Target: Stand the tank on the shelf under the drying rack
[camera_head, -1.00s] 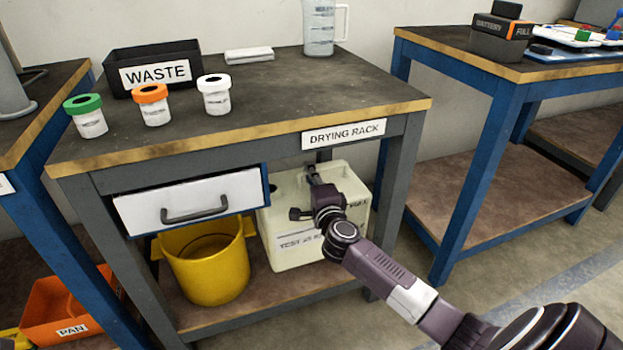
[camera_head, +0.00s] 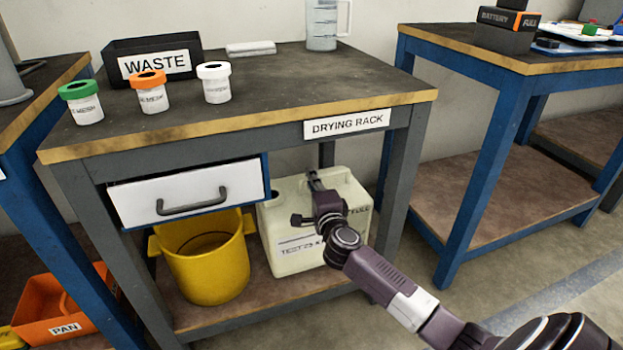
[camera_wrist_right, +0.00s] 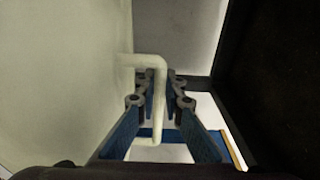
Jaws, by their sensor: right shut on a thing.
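The tank (camera_head: 290,245) is a cream-white jug with printed labels, partly readable as "TEST" and "FULL". It is upright at the lower shelf (camera_head: 275,298) of the bench labelled "DRYING RACK" (camera_head: 347,124), right of a yellow bucket. My right gripper (camera_head: 316,180) is at the top of the tank and hides part of its front. In the right wrist view the gripper (camera_wrist_right: 160,100) is shut on the tank's pale handle (camera_wrist_right: 158,75), with a finger on each side. Whether the tank's base touches the shelf is hard to tell. My left gripper is not in view.
The yellow bucket (camera_head: 205,265) stands close left of the tank. A drawer (camera_head: 188,195) hangs above the bucket. The bench's right front leg (camera_head: 398,190) is close right of the tank. An orange pan (camera_head: 65,305) sits at lower left.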

